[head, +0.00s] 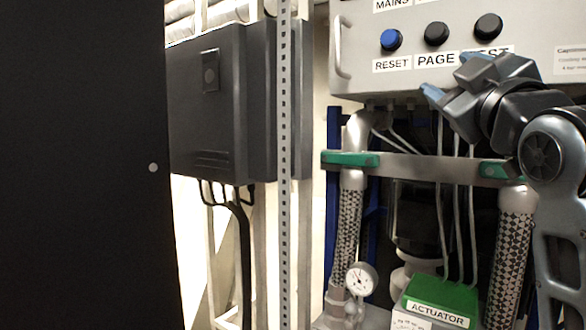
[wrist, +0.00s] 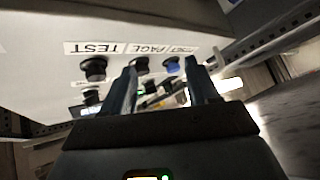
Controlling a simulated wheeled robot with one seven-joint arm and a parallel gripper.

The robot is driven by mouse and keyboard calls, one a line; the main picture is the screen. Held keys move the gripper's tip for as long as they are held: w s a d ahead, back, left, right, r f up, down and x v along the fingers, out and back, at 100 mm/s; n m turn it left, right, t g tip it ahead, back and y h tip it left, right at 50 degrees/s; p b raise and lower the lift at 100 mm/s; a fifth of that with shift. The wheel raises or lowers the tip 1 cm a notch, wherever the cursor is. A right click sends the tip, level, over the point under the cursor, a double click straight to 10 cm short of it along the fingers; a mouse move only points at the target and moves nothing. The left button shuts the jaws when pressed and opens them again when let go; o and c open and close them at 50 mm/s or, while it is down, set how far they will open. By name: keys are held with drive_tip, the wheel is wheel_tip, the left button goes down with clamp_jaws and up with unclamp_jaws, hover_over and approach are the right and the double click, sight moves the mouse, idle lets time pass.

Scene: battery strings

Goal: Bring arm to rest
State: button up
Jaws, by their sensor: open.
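My gripper (head: 452,76) is in the upper right of the head view, in front of the grey control panel (head: 362,75). It is open and nothing shows between its fingers. In the wrist view my gripper (wrist: 165,75) has its two fingers apart, with the panel (wrist: 50,60) beyond them, seen upside down. The blue RESET button (head: 391,40), the black PAGE button (head: 436,33) and the black TEST button (head: 488,26) sit on the panel. My arm comes in from the right edge and hides part of the panel's lower right.
Below the panel are two braided hoses, a metal bar with green ends (head: 350,159), a pressure gauge (head: 361,279) and a green ACTUATOR box (head: 438,302). A dark wall box (head: 208,110) and a perforated post (head: 285,180) stand left. A black surface (head: 80,170) fills the far left.

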drive_tip(key=s+a+f+m+g, duration=0.15)
drive_tip(key=s+f, duration=0.25)
drive_tip(key=f, duration=1.1)
drive_tip(key=s+f+m+g, duration=0.1)
drive_tip(key=s+f+m, duration=0.25)
drive_tip(key=f, duration=1.15)
drive_tip(key=s+f+m+g, duration=0.1)
drive_tip(key=s+f+g, duration=0.2)
drive_tip(key=s+f, duration=1.1)
drive_tip(key=s+f+m+g, duration=0.2)
drive_tip(key=s+f, duration=0.1)
drive_tip(key=s, duration=2.1)
drive_tip(key=shift+s+f+m, duration=0.15)
drive_tip(key=shift+s+m, duration=0.15)
drive_tip(key=shift+d+g, duration=0.1)
drive_tip(key=shift+g, duration=0.15)
